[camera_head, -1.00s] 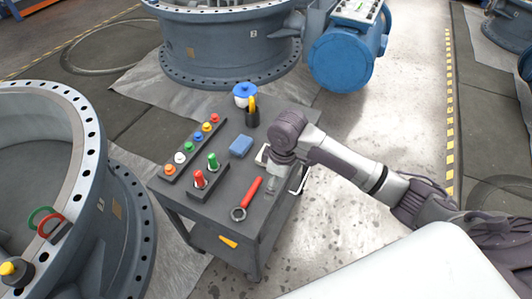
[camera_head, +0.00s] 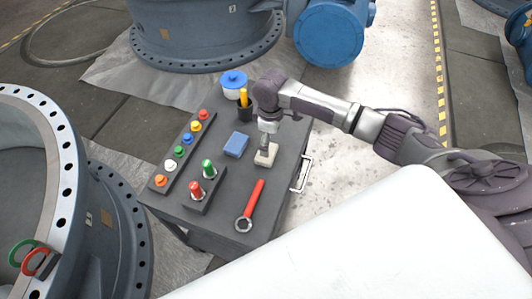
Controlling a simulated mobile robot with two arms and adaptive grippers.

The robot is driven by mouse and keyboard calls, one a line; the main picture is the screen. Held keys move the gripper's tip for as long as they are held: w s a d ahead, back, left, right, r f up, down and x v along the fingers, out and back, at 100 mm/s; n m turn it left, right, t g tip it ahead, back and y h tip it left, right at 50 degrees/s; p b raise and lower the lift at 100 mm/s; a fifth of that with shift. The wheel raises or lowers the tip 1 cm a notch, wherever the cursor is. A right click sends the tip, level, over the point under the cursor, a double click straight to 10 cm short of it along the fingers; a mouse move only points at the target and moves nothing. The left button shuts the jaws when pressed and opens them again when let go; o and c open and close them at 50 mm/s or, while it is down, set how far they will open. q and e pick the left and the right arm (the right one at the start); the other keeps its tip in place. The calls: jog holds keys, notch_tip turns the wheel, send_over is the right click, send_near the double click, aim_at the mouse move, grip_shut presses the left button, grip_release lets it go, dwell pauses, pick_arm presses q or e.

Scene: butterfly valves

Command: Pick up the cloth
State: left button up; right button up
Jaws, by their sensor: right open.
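A small beige folded cloth (camera_head: 266,155) lies on the dark grey cart top, right of a blue block (camera_head: 236,145). My right gripper (camera_head: 268,143) points down directly over the cloth, its fingertips at or just above it. It is open; whether the fingers touch the cloth cannot be told from this angle. The gripper covers the far part of the cloth. My left gripper is not in view.
Large grey valves (camera_head: 75,180) flank the cart.

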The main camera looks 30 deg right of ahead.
aim_at(270, 151)
notch_tip(270, 151, down, 2)
jog(key=shift+s+f, duration=0.1)
jog(key=shift+f, duration=0.1)
notch_tip(270, 151, down, 3)
jog(key=shift+a+f, duration=0.1)
jog(key=shift+f, duration=0.2)
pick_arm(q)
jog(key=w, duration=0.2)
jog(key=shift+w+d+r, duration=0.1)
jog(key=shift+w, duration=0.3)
pick_arm(e)
jog(key=c, duration=0.8)
